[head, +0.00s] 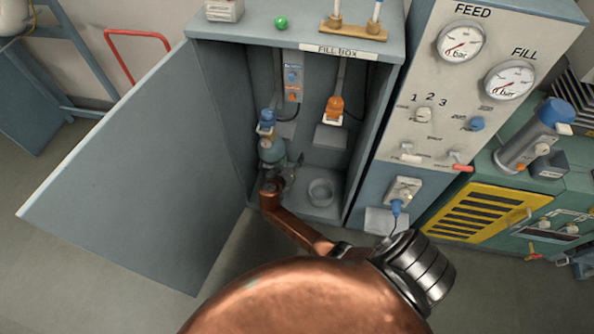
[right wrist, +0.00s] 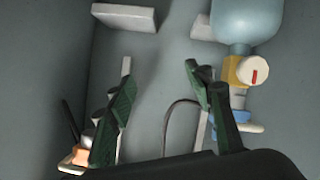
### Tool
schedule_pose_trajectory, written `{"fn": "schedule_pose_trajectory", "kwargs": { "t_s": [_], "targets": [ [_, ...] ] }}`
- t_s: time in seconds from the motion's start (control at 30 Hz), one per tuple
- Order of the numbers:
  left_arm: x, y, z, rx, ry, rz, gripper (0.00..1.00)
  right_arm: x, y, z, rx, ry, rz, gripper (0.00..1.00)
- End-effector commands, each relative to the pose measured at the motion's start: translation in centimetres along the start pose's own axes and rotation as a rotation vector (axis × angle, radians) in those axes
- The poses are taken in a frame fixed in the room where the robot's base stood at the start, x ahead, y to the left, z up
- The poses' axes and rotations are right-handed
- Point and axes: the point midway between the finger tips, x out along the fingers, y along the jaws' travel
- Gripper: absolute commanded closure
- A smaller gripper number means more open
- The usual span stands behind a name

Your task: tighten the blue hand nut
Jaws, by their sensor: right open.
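A light-blue cylinder (head: 271,151) stands upright in the left part of the open fill box (head: 226,110). The blue hand nut (head: 266,117) is at its top; it shows partly as a blue disc (right wrist: 226,127) in the right wrist view, below a yellow valve body (right wrist: 237,71) and a white knob with a red mark (right wrist: 254,70). My right gripper (head: 290,173) is inside the box, low and beside the cylinder. In the right wrist view its green-padded fingers (right wrist: 162,95) are apart with nothing between them. The right finger overlaps the valve area; contact cannot be told. My left gripper is not in view.
The box door (head: 115,175) stands open at the left. An orange connector (head: 335,105) hangs on the box's right side above a grey bracket, with a round cup (head: 320,190) on the floor. A gauge panel (head: 455,110) stands to the right.

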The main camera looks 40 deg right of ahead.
Motion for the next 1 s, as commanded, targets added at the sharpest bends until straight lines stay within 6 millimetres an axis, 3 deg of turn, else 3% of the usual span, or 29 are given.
{"fn": "schedule_pose_trajectory", "kwargs": {
  "t_s": [0.1, 0.33, 0.87, 0.97, 1.0],
  "targets": [
    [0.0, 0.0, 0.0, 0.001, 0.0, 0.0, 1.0, 0.4, -0.1, 2.3, -0.037, -0.034, -0.019, 0.52],
    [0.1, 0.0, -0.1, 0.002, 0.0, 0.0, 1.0, 0.8, -0.4, 5.2, -0.088, -0.078, -0.05, 0.52],
    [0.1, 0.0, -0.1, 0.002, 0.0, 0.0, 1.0, 1.0, -0.5, 6.5, -0.108, -0.097, -0.063, 0.56],
    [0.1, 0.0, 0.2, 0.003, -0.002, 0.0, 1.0, 1.2, -0.5, 9.3, -0.149, -0.137, -0.088, 0.56],
    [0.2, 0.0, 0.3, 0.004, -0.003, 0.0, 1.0, 1.3, -0.5, 11.6, -0.182, -0.169, -0.11, 0.56]
  ]
}}
